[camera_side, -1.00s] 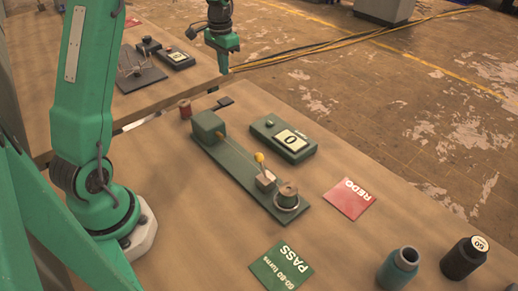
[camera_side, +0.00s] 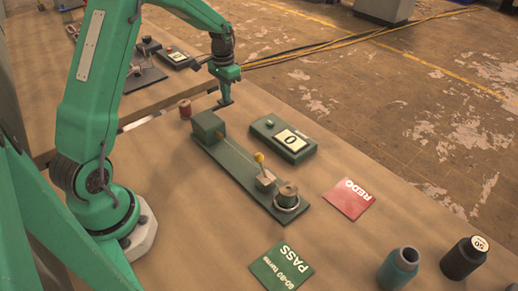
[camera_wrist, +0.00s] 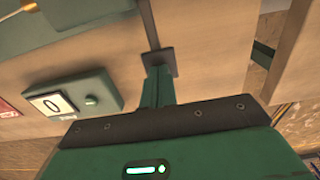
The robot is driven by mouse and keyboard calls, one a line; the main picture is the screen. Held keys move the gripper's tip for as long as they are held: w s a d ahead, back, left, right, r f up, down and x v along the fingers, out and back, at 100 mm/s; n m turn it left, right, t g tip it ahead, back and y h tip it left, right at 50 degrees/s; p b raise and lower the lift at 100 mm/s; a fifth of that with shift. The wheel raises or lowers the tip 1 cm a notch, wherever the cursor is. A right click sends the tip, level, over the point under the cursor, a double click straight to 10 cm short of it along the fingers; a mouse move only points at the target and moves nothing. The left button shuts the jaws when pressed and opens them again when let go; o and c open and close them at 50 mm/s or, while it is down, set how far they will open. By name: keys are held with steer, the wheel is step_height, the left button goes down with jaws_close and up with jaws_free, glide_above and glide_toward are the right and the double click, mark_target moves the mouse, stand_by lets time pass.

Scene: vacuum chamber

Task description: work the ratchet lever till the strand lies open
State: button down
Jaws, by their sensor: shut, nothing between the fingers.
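The ratchet lever with its yellow knob (camera_side: 259,157) stands up from a small tan block (camera_side: 265,181) on the long green base plate (camera_side: 226,157). A green box (camera_side: 207,125) sits at the plate's far-left end. A thin strand runs between box and lever; its lay is too fine to tell. A spool (camera_side: 288,195) stands in a metal ring at the near end. My gripper (camera_side: 225,101) is shut and empty, low over the table behind the green box and apart from the lever. It also shows in the wrist view (camera_wrist: 160,62).
A green counter (camera_side: 284,139) reading 0 lies right of the plate; it shows in the wrist view (camera_wrist: 72,101).

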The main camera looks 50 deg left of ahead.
steer(key=shift+w+f+g+h, duration=0.15)
steer(key=shift+f+g, duration=0.15)
steer(key=shift+f, duration=0.2)
steer(key=shift+w+f+g+h, duration=0.15)
steer(key=shift+f+g, duration=0.15)
steer(key=shift+f, duration=1.15)
steer(key=w+r, duration=0.3)
steer(key=r, duration=1.1)
steer(key=shift+w+r, duration=0.2)
steer(key=shift+w, duration=0.1)
